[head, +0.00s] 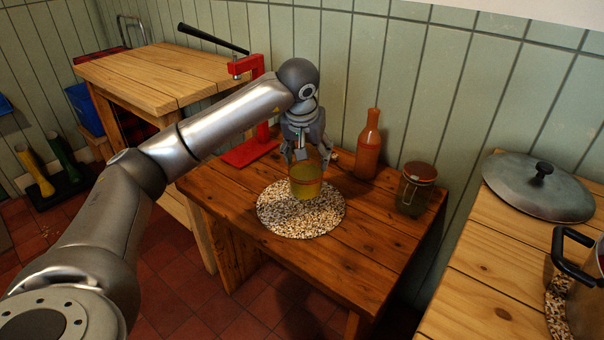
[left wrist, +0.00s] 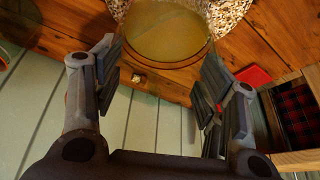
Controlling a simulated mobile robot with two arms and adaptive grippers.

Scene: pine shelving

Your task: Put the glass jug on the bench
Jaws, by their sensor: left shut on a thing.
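The glass jug (head: 306,188), holding yellow-green liquid, is upright over the round speckled mat (head: 300,222) on the reddish-brown wooden bench (head: 365,240). I cannot tell whether its base touches the mat or is slightly above it. My left gripper (head: 308,158) points down from above and is shut on the jug's upper part, hiding some of it. In the left wrist view the jug (left wrist: 165,32) shows at the top, between the fingers (left wrist: 165,85). My right gripper is not in view.
An orange-brown bottle (head: 368,150) and a lidded jar (head: 414,190) stand behind and right of the mat. A red lever press (head: 252,150) stands to the left. A pine table at right holds a metal lid (head: 538,190) and a pot. The bench's front is clear.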

